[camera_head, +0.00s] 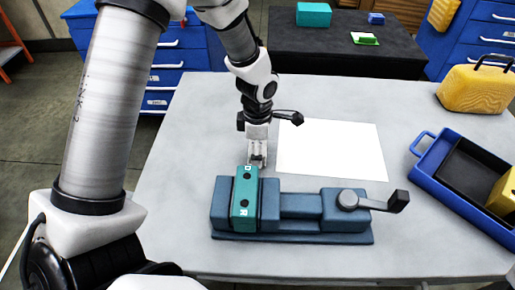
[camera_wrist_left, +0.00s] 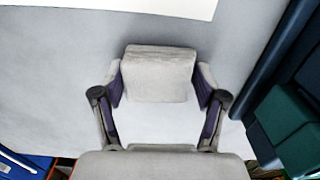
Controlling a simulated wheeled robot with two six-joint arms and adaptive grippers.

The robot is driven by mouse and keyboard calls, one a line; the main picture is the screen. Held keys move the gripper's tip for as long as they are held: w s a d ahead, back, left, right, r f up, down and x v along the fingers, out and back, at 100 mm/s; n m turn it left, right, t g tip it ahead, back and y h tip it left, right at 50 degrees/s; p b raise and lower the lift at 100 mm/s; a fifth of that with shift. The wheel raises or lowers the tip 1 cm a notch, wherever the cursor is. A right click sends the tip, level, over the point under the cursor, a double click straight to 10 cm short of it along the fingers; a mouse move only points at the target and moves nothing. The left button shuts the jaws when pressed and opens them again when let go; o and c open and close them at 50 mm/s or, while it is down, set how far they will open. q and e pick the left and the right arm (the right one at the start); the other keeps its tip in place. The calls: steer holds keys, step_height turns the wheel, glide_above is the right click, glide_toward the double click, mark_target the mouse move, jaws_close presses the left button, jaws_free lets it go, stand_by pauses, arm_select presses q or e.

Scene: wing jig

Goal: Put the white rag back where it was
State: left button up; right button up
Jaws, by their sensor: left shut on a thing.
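My left gripper (camera_head: 258,160) points down over the table, just behind the left end of the blue vise. In the left wrist view, my left gripper (camera_wrist_left: 160,92) is shut on the white rag (camera_wrist_left: 159,72), a pale, folded, block-like piece between its two fingers. In the head view the rag can hardly be told from the pale fingers and tabletop. I cannot tell whether the rag touches the table. My right gripper is not in view.
The blue vise (camera_head: 300,204) holds a teal block (camera_head: 244,198) close to the gripper. A white sheet (camera_head: 331,150) lies right of the gripper. A blue tray (camera_head: 468,207) and yellow case (camera_head: 477,90) stand at right. The table's left part is clear.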

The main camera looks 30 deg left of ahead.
arm_select(q)
steer(key=o, duration=1.1)
steer(key=shift+f, duration=0.1)
step_height(320, 180, up, 12)
steer(key=shift+r+p, duration=0.2)
steer(key=shift+p, duration=0.25)
